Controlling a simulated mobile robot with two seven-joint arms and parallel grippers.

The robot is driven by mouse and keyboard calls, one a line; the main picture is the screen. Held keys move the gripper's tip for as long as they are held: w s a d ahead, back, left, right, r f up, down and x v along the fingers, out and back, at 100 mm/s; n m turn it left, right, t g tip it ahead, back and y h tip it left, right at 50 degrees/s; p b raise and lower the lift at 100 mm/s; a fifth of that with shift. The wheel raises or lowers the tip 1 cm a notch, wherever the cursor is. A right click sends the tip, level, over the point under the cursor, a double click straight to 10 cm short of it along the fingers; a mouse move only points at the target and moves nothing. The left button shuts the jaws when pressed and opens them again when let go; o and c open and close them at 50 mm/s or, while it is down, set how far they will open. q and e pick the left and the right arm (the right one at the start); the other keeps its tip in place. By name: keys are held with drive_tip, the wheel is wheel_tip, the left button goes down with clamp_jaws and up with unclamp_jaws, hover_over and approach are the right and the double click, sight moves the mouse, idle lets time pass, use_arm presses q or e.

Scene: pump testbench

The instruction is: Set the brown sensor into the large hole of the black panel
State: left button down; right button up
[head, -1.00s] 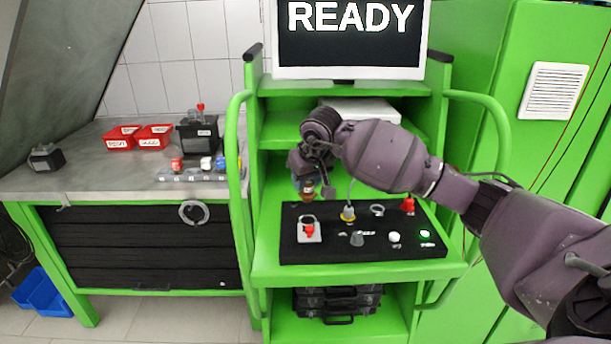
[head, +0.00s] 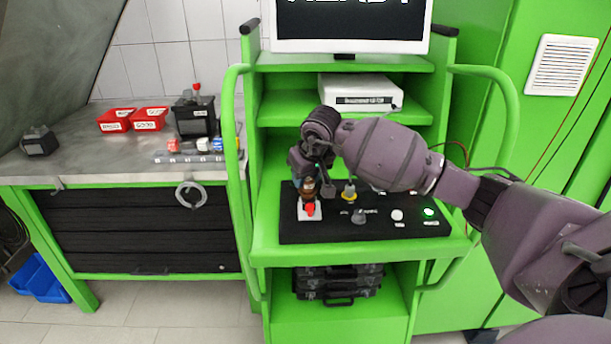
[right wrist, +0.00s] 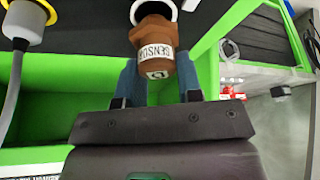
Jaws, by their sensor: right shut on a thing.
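The brown sensor (right wrist: 152,42), with a white label, is held between the blue fingers of my right gripper (right wrist: 158,82). In the head view my right gripper (head: 309,177) is shut on the sensor (head: 308,188) over the left part of the black panel (head: 300,233). The sensor's far end is at a white ring (right wrist: 168,5) in the right wrist view. My left gripper is not in view.
A red knob (head: 310,209) sits just in front of the sensor on a light plate. A yellow-ringed connector (head: 349,191) with a grey cable stands to its right. A grey knob (head: 359,217), a white button (head: 397,214) and a green light (head: 429,211) lie further right.

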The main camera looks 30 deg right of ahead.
drive_tip(key=shift+b, duration=0.45)
idle(1.5)
drive_tip(key=shift+s+f+b, duration=0.1)
drive_tip(key=shift+f+b, duration=0.55)
drive_tip(key=shift+f, duration=0.4)
idle(0.6)
drive_tip(key=o, duration=1.3)
drive_tip(key=shift+r, duration=0.1)
drive_tip(key=shift+r+p, duration=1.15)
drive_tip(key=shift+r, duration=2.8)
